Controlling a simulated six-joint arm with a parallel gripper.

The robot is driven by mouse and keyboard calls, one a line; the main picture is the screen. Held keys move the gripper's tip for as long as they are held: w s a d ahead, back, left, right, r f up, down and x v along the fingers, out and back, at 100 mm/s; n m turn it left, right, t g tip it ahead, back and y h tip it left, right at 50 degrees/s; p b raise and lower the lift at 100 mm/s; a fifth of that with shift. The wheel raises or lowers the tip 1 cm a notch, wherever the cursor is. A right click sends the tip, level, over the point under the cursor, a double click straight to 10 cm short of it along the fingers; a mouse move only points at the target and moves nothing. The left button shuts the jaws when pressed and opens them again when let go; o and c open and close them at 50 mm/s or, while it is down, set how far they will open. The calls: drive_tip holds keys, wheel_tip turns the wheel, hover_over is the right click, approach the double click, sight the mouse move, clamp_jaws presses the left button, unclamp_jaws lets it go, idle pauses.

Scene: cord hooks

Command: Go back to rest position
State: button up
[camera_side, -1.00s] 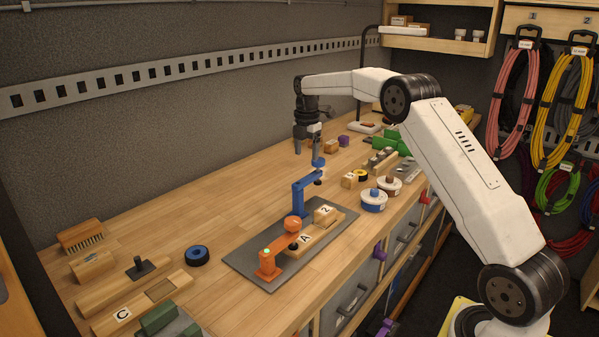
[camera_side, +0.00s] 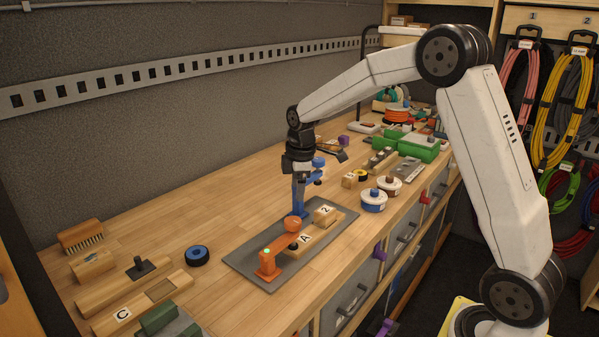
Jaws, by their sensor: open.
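My gripper (camera_side: 318,166) is open, with no object visible between its fingers. It hangs in front of the upper part of a blue hook-like arm (camera_side: 299,207) and partly hides it. I cannot tell whether they touch. The blue arm stands on a dark grey plate (camera_side: 247,258) on the wooden bench. An orange arm (camera_side: 268,263) with a green light stands at the plate's near end. Wooden blocks marked A (camera_side: 305,238) and 2 (camera_side: 325,212) sit on the plate too.
A green case (camera_side: 419,147) lies farther back. A blue tape roll (camera_side: 197,256), a brush (camera_side: 81,236) and wooden blocks lie at left. The bench between the plate and wall is mostly clear.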

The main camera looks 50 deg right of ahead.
drive_tip(key=s+a+f+m, duration=0.2)
drive_tip(key=s+a+m, duration=0.1)
drive_tip(key=s, duration=0.3)
drive_tip(key=s+a+f+m+t, duration=0.1)
drive_tip(key=s+a+f+m, duration=0.1)
drive_tip(key=s, duration=0.5)
drive_tip(key=s+a+f+m, duration=0.2)
drive_tip(key=s+a+m, duration=0.3)
drive_tip(key=s, duration=0.2)
drive_tip(key=shift+a, duration=0.3)
drive_tip(key=shift+w+f, duration=0.1)
